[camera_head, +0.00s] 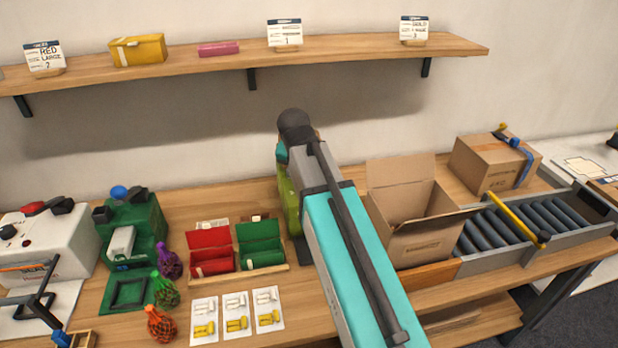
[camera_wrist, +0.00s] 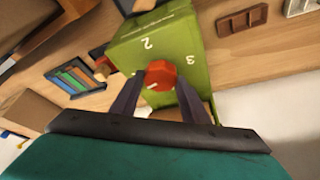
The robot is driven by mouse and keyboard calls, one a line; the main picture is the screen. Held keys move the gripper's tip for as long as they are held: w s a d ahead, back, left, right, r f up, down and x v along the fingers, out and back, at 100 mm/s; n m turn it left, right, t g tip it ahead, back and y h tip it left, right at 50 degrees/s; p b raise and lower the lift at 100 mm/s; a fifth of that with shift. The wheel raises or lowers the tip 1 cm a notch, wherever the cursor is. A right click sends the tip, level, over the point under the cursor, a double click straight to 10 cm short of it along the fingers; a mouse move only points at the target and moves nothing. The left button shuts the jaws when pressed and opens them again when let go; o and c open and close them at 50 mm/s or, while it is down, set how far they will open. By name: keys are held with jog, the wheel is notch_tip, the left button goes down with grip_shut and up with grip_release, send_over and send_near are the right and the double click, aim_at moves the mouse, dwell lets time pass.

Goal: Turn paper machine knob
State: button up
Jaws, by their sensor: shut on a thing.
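The paper machine is a green box (camera_wrist: 190,50) with white numbers 2 and 3 on its face, seen in the wrist view. Its red knob (camera_wrist: 161,76) with a white mark sits between the fingertips of my gripper (camera_wrist: 161,82), which is shut on it. In the head view the green machine (camera_head: 291,208) stands on the bench, mostly hidden behind my arm. The gripper itself is hidden there.
An open cardboard box (camera_head: 408,210) stands right of my arm. Red and green boxes (camera_head: 238,247) stand to its left, with cards (camera_head: 237,312) in front. A shelf (camera_head: 190,67) runs above. A roller conveyor (camera_head: 520,226) is at the right.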

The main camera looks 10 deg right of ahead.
jog(key=shift+w+a+m+g+h, duration=0.1)
jog(key=shift+m+g+h, duration=0.25)
jog(key=shift+m, duration=0.85)
jog(key=o, duration=1.1)
jog(key=shift+c, duration=0.2)
jog(key=shift+r, duration=0.15)
jog(key=b+v, duration=0.2)
jog(key=v, duration=1.1)
jog(key=shift+r, duration=0.2)
jog(key=shift+a, duration=0.1)
